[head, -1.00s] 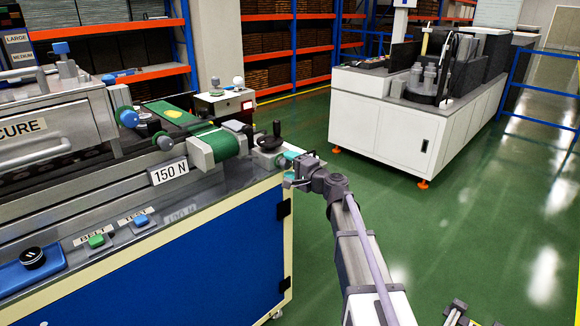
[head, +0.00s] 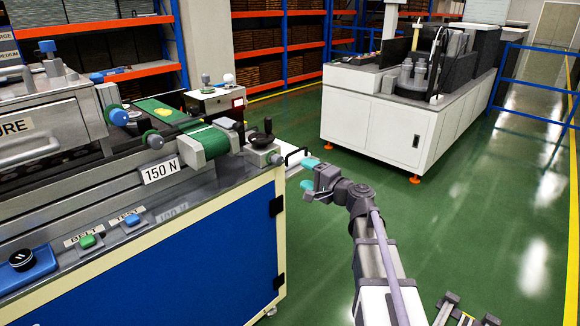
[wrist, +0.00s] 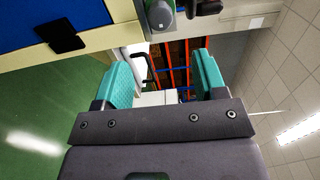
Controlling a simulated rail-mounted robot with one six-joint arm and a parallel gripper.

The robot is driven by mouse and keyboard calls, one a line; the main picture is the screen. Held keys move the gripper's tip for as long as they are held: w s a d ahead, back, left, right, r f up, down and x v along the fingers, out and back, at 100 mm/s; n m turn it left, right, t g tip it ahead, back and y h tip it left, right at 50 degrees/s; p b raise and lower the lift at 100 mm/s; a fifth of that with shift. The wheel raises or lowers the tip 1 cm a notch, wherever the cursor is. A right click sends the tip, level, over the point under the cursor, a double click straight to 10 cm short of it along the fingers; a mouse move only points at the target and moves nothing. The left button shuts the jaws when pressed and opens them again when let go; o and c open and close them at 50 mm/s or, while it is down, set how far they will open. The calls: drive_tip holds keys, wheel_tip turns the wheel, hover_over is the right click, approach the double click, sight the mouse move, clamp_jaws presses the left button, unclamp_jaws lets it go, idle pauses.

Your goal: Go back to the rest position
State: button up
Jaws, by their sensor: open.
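My gripper (head: 308,173) is at the right of the machine bench, over the green floor in the head view. Its two teal fingers are apart, with nothing between them. In the wrist view my gripper (wrist: 162,82) also shows open and empty, with a wide gap between the teal pads. The bench's right end with its black hand crank (head: 262,134) is to the left of the fingers, apart from them.
The blue and cream bench (head: 190,250) with the 150 N label fills the left. A white machine cabinet (head: 370,125) stands at the back right. Orange shelves (head: 280,45) line the back. A blue rail (head: 530,80) is at far right.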

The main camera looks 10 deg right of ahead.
drive_tip(key=s+a+f+n+g+h, duration=0.5)
drive_tip(key=s+f+g, duration=0.35)
drive_tip(key=s, duration=0.45)
drive_tip(key=s+a+f+n+g+h, duration=0.2)
drive_tip(key=s+f+n+g+h, duration=0.3)
drive_tip(key=s+f+n+g, duration=0.5)
wheel_tip(320, 180, up, 24)
drive_tip(key=s+m+t+p, duration=0.2)
drive_tip(key=m+t+p, duration=0.1)
drive_tip(key=p, duration=1.9)
drive_tip(key=shift+d+m+p, duration=0.3)
